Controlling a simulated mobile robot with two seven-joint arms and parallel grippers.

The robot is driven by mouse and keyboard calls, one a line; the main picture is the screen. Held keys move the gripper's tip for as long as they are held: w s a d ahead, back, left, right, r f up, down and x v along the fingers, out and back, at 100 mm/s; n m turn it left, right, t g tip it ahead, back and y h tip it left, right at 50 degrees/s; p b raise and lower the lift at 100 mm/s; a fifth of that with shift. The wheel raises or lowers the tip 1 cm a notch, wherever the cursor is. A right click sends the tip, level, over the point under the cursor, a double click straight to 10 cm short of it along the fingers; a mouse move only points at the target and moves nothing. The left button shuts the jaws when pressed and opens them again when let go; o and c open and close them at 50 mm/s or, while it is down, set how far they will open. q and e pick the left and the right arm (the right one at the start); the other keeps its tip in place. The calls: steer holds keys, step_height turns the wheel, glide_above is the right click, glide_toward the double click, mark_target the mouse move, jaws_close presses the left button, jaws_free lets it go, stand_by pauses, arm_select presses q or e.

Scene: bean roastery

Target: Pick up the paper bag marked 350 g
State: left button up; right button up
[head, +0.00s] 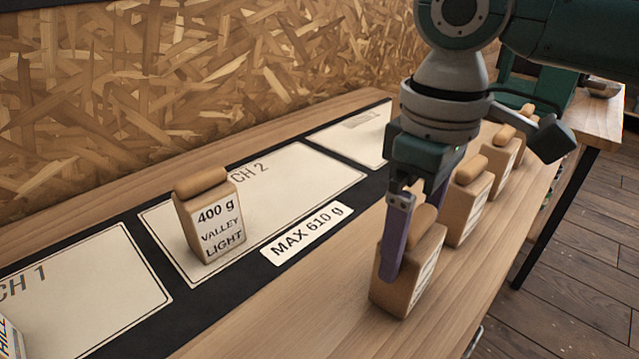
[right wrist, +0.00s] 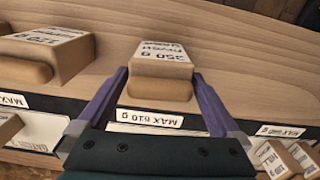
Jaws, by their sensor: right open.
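A brown paper bag (head: 408,275) with a rolled top stands upright on the wooden bench at the near right of the head view. In the right wrist view the same bag (right wrist: 160,60) shows a white label, upside down and small; its weight ends in 50 g, the first digit is hard to read. My right gripper (head: 408,250) is open and points down over this bag. In the right wrist view its two purple fingers (right wrist: 159,76) lie one on each side of the bag, with small gaps. My left gripper is out of view.
Several similar bags (head: 468,205) stand in a row beyond, close to the right gripper. A 400 g bag (head: 208,222) stands on the CH 2 panel (head: 290,190), behind a MAX 610 g sign (head: 306,233). The bench front (head: 340,320) is clear.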

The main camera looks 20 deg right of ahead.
step_height(320, 180, down, 4)
steer(key=shift+s+f+b, duration=0.1)
steer(key=shift+b, duration=0.2)
steer(key=c, duration=1.5)
